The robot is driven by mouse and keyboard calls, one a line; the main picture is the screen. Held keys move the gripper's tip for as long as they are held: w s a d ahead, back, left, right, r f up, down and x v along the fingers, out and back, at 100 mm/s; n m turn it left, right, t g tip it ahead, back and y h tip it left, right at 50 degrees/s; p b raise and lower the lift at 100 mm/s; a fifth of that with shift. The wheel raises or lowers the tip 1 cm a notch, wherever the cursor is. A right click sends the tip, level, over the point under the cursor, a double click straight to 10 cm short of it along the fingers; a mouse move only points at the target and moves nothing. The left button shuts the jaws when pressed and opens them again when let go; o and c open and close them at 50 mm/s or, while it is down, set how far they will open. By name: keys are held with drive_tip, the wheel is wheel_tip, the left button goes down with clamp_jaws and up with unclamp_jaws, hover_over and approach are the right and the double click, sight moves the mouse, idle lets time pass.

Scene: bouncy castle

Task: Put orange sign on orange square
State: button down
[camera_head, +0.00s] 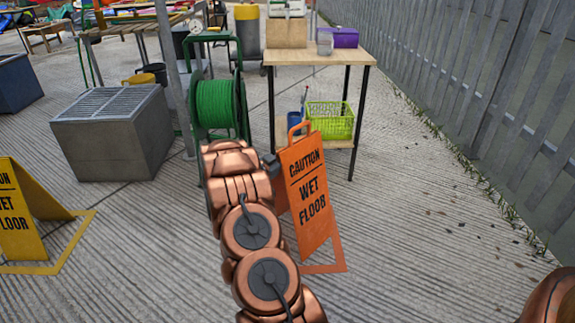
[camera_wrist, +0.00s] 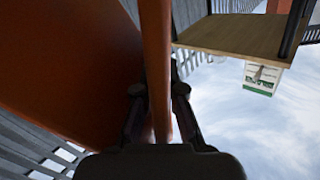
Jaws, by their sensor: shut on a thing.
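The orange sign (camera_head: 308,190) reads "CAUTION WET FLOOR" and has a handle loop on top. It is upright with a slight tilt, just right of my arm in the head view. The orange square (camera_head: 338,258) is an outline on the floor; its right and front edges show by the sign's lower end, and the rest is hidden. I cannot tell whether the sign touches the floor. My gripper (camera_wrist: 158,108) is shut on an orange part of the sign, which fills the left of the wrist view (camera_wrist: 60,60). In the head view my gripper is mostly hidden.
A yellow wet floor sign (camera_head: 18,215) stands on a yellow outline (camera_head: 75,240) at left. A green hose reel (camera_head: 215,104) and a wooden table (camera_head: 330,57) with a lime basket (camera_head: 330,120) below stand behind. A metal fence (camera_head: 470,90) runs along the right. Floor at right is clear.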

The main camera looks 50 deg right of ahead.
wheel_tip(320, 180, down, 3)
drive_tip(key=shift+f+b, duration=0.1)
drive_tip(key=shift+b, duration=0.7)
drive_tip(key=c, duration=1.3)
unclamp_jaws()
drive_tip(key=shift+f, duration=0.1)
drive_tip(key=a+p, duration=0.1)
drive_tip(key=a, duration=0.3)
drive_tip(key=a+p, duration=0.2)
drive_tip(key=a, duration=0.2)
drive_tip(key=w+a+p, duration=0.1)
drive_tip(key=a, duration=0.3)
drive_tip(key=shift+w, duration=0.1)
